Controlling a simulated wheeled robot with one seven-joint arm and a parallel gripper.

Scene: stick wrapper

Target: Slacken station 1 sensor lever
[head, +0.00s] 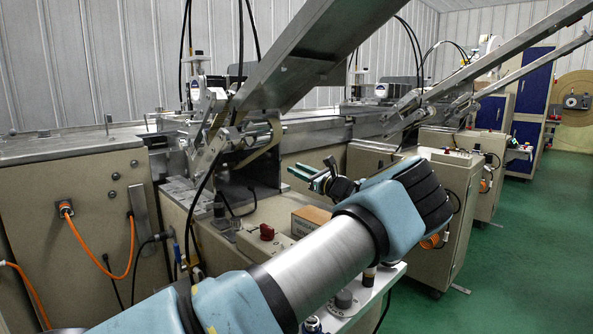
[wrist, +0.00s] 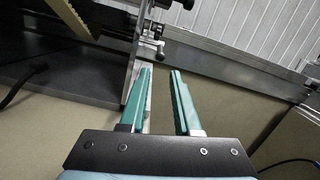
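The near station (head: 215,125), which I take as station 1, is a metal assembly of brackets, rollers and clamps under a sloping chute. I cannot tell for sure which part is the sensor lever. My gripper (head: 308,167) is to the right of this assembly in the head view, with nothing in it. In the wrist view my gripper (wrist: 160,77) has its two teal fingers apart with a clear gap. Beyond the fingertips, a metal plate with small knobbed fittings (wrist: 154,40) stands close to the left finger; whether they touch is unclear.
The sloping metal chute (head: 305,55) hangs above my gripper. A beige cabinet (head: 75,210) with orange cables stands at left. A red knob (head: 267,232) and a cardboard box (head: 309,220) are below. Green floor (head: 520,250) is open at right.

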